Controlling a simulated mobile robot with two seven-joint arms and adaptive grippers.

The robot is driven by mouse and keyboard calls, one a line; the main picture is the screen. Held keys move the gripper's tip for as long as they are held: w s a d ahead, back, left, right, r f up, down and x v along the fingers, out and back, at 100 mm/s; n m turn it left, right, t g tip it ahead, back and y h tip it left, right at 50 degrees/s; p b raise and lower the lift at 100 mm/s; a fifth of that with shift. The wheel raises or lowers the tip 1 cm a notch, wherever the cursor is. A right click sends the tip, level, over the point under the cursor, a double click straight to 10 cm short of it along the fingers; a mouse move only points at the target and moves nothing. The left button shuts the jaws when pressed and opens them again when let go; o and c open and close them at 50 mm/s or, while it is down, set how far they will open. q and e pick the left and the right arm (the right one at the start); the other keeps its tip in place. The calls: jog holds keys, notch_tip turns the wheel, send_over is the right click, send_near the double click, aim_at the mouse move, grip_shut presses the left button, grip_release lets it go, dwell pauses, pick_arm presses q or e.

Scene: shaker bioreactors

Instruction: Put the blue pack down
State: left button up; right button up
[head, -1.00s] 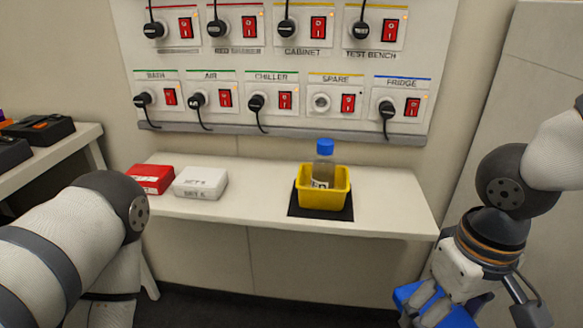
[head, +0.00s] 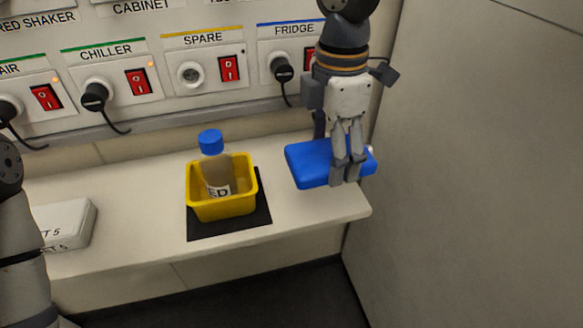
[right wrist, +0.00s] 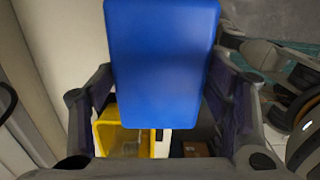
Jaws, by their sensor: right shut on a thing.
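The blue pack (head: 308,165) is in my right gripper (head: 347,172), over the right end of the white shelf (head: 300,205). The fingers are shut on its right part and hide some of it. I cannot tell whether its underside touches the shelf. In the right wrist view the blue pack (right wrist: 163,62) fills the upper middle, between the fingers. My left gripper is out of view; only part of my left arm shows at the left edge.
A yellow bin (head: 222,208) holding a blue-capped bottle (head: 211,142) stands on a black mat (head: 232,229), left of the pack. A white box (head: 68,222) lies further left. A wall panel with switches and the fridge plug (head: 283,70) is behind. The shelf's right end is close.

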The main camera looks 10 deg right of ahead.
jog(key=w+f, duration=0.1)
jog(key=f, duration=0.1)
jog(key=w+a+f, duration=0.1)
jog(key=w+f, duration=0.1)
jog(key=w+a+f, duration=0.1)
jog(key=w+f, duration=0.1)
jog(key=shift+w+a+b, duration=0.15)
jog(key=shift+a+b, duration=0.1)
jog(key=shift+b, duration=0.1)
jog(key=shift+w+a+f, duration=0.1)
jog(key=shift+w+f, duration=0.1)
jog(key=shift+f, duration=0.8)
jog(key=shift+w+a+f, duration=0.1)
jog(key=shift+w+f, duration=0.1)
jog(key=shift+f, duration=0.75)
jog(key=o, duration=1.5)
jog(key=shift+o, duration=0.2)
notch_tip(320, 180, up, 8)
jog(key=shift+f, duration=0.15)
